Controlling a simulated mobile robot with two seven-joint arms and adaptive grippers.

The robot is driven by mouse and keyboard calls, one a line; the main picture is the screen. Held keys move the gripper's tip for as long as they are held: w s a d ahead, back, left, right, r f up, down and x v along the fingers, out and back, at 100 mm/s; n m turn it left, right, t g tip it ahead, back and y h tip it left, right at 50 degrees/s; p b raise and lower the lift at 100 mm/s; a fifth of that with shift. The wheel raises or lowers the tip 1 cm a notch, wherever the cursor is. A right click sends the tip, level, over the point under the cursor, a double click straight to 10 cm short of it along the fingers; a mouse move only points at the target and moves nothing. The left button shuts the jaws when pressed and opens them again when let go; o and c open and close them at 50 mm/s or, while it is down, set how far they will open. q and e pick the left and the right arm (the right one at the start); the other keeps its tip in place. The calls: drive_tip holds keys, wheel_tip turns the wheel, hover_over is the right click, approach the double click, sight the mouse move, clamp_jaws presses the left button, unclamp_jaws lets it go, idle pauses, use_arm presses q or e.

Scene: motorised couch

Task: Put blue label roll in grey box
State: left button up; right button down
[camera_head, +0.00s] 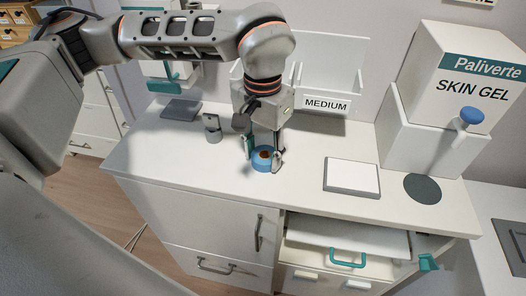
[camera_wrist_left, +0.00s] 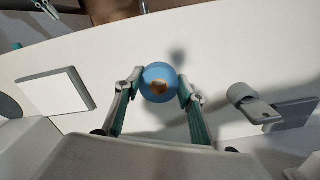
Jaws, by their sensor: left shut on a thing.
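The blue label roll (camera_head: 262,164) is a small blue ring with a brown centre, over the white counter (camera_head: 220,160) in the middle of the head view. My left gripper (camera_head: 262,160) reaches down from above and is shut on it, one finger on each side. The roll (camera_wrist_left: 158,74) also shows between the fingertips of my left gripper (camera_wrist_left: 159,85) in the left wrist view. I cannot tell whether the roll touches the counter. I cannot make out a grey box for certain.
A white pad (camera_head: 351,177) and a dark grey disc (camera_head: 422,188) lie to the right, before a skin gel dispenser (camera_head: 470,75). A small grey cylinder (camera_head: 213,130) stands left of the roll. An open drawer (camera_head: 345,237) with a teal handle is below the counter.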

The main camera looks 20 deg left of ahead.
use_arm(q)
drive_tip(key=o, duration=0.8)
drive_tip(key=shift+f, duration=0.1)
drive_tip(key=o, duration=0.4)
drive_tip(key=shift+c, duration=0.2)
